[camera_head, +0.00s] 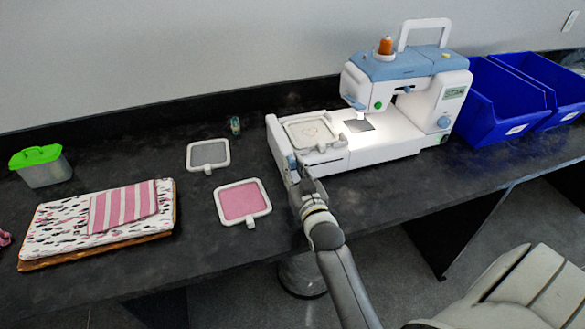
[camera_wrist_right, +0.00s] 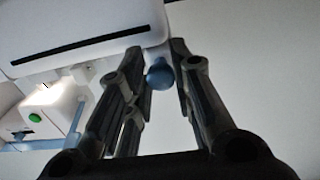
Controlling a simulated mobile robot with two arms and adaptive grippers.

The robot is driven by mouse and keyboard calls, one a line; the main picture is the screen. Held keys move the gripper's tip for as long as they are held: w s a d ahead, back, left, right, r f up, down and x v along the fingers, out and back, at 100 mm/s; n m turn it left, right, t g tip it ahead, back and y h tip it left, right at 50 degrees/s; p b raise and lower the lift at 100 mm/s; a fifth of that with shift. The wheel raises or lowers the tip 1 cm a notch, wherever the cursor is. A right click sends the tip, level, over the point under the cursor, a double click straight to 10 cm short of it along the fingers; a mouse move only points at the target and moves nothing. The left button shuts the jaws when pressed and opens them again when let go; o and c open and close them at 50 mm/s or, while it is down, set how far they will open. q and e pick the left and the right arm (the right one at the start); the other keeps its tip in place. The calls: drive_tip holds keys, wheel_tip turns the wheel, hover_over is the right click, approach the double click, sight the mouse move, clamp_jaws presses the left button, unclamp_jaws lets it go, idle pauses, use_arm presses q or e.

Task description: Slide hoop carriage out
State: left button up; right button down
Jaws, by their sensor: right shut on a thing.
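The white and blue sewing machine (camera_head: 408,85) stands on the dark counter. The white hoop carriage (camera_head: 277,141) is at the left end of its bed, with a hoop (camera_head: 310,133) holding pale cloth with a small heart outline. My right gripper (camera_head: 298,172) is at the carriage's front end. In the right wrist view, a round blue knob (camera_wrist_right: 159,75) sits between the fingertips of the right gripper (camera_wrist_right: 160,62), which is shut on it. In the head view the fingers partly hide this spot. My left gripper is not in view.
Left of the machine lie a hoop with grey cloth (camera_head: 208,155), a hoop with pink cloth (camera_head: 242,201) and a fabric stack (camera_head: 95,220) on a board. A green-lidded box (camera_head: 42,167) is far left. Blue bins (camera_head: 503,98) stand right of the machine. A small bottle (camera_head: 235,126) stands near the carriage.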

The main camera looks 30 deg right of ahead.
drive_tip(key=shift+w+a, duration=0.1)
drive_tip(key=shift+a, duration=0.1)
drive_tip(key=c, duration=1.6)
unclamp_jaws()
drive_tip(key=o, duration=0.3)
drive_tip(key=shift+a, duration=0.15)
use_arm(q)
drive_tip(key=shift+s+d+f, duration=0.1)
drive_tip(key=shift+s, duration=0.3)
use_arm(e)
drive_tip(key=v, duration=1.2)
